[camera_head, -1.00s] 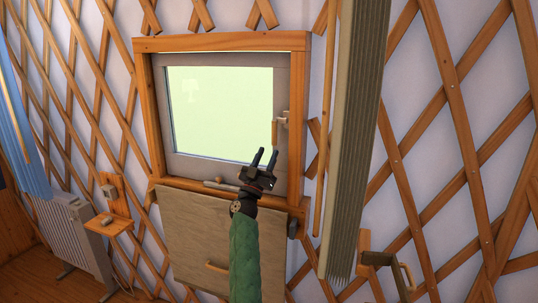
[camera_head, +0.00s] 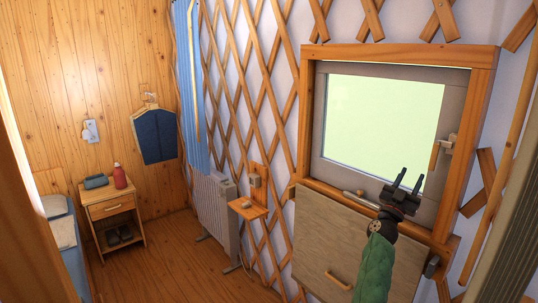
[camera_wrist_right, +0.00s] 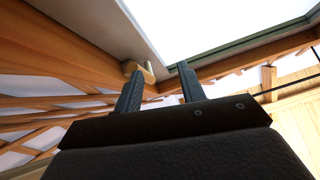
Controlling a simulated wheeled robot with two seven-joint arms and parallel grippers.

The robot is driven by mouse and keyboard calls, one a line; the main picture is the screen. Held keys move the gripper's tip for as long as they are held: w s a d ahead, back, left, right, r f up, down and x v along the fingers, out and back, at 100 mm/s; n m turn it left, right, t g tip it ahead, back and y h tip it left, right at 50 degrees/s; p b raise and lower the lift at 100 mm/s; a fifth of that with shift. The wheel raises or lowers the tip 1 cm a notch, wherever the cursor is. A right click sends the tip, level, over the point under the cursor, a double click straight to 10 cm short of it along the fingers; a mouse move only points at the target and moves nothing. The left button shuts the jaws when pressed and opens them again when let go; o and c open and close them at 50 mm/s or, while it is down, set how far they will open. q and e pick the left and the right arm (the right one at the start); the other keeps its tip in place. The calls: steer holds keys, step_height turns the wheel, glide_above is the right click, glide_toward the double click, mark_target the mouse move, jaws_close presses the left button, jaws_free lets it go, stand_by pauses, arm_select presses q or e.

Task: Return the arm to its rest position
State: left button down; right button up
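My right gripper (camera_head: 407,181) is raised in front of the lower right part of the window (camera_head: 384,120). Its arm, in a green sleeve, comes up from the bottom of the head view. The two dark fingers stand apart with nothing between them. They also show in the right wrist view (camera_wrist_right: 160,85), pointing up towards the window frame and its handle. The window handle (camera_head: 442,152) is on the right side of the sash, above and right of the gripper in the head view. My left gripper is not in view.
A fold-down wooden panel (camera_head: 345,245) hangs below the window. A white radiator (camera_head: 217,210) and a small wall shelf (camera_head: 248,208) are left of it. A bedside table (camera_head: 112,207) stands in the far corner. The wooden floor between is clear.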

steer(key=w+a+f+n+t+y, duration=0.3)
steer(key=w+a+f+n+y, duration=0.5)
steer(key=w+a+f+y, duration=0.85)
steer(key=s+a+f+n+g+y, duration=0.1)
steer(key=s+a+f+g+y, duration=0.2)
steer(key=f, duration=0.6)
steer(key=s+a+f+g, duration=0.2)
steer(key=s+f, duration=0.3)
steer(key=f, duration=0.4)
steer(key=s+a+f+n+g+y, duration=0.1)
steer(key=s+a+f+g+y, duration=0.2)
steer(key=f, duration=0.6)
steer(key=s+a+f+n+g+h, duration=0.25)
steer(key=s+f+g, duration=0.35)
steer(key=s+f, duration=2.3)
steer(key=s+f+g, duration=0.1)
steer(key=s+f, duration=0.4)
steer(key=s, duration=0.5)
steer(key=s+f+n+g, duration=0.1)
steer(key=s+f, duration=0.4)
steer(key=s, duration=0.6)
steer(key=s+f+g, duration=0.2)
steer(key=s+f, duration=0.4)
steer(key=s, duration=0.5)
steer(key=shift+s+d+y, duration=0.2)
steer(key=shift+d+y, duration=0.1)
steer(key=shift+d, duration=0.05)
